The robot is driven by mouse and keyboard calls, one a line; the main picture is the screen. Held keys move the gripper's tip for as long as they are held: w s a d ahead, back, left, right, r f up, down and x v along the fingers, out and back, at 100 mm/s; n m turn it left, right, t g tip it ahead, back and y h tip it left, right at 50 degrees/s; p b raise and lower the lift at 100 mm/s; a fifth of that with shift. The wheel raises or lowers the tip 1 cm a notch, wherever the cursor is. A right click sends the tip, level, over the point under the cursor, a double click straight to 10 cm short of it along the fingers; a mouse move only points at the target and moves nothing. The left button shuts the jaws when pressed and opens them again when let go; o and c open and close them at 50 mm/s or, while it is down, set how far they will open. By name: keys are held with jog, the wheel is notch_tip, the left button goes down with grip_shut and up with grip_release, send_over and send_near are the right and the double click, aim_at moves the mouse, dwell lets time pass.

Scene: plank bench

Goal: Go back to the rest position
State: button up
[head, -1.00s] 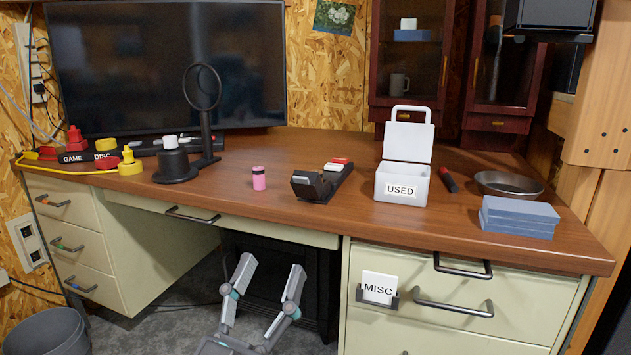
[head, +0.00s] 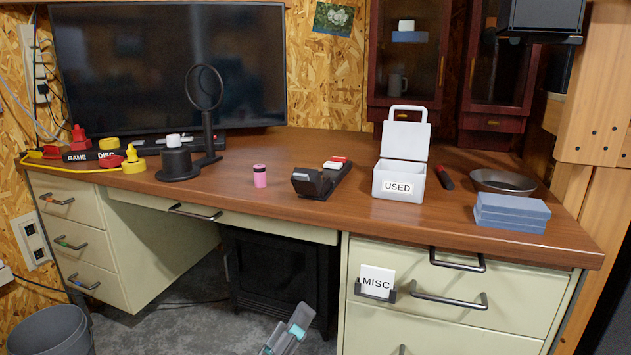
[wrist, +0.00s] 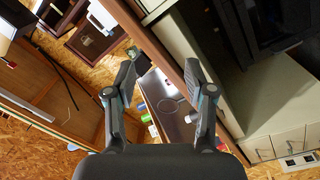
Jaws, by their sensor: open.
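My gripper (wrist: 162,90) shows in the wrist view with its two fingers spread apart and nothing between them. In the head view only part of my gripper (head: 289,330) shows at the bottom edge, in front of the desk and below its top. The rest of it is cut off by the frame. It touches nothing that I can see.
Drawers (head: 450,300) with protruding handles are at right. A bin (head: 48,330) stands lower left.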

jog(key=s+d+f+n+g+y+p, duration=0.25)
jog(key=s+d+f+g+p, duration=0.2)
jog(key=d+f+g, duration=0.65)
jog(key=d+r+m+y+p, duration=0.4)
jog(key=d+r+m+p, duration=0.2)
jog(key=r, duration=0.7)
jog(key=d+m, duration=0.2)
jog(key=m, duration=0.1)
jog(key=shift+s+d+g, duration=0.15)
jog(key=shift+s+g, duration=0.15)
jog(key=shift+s, duration=0.05)
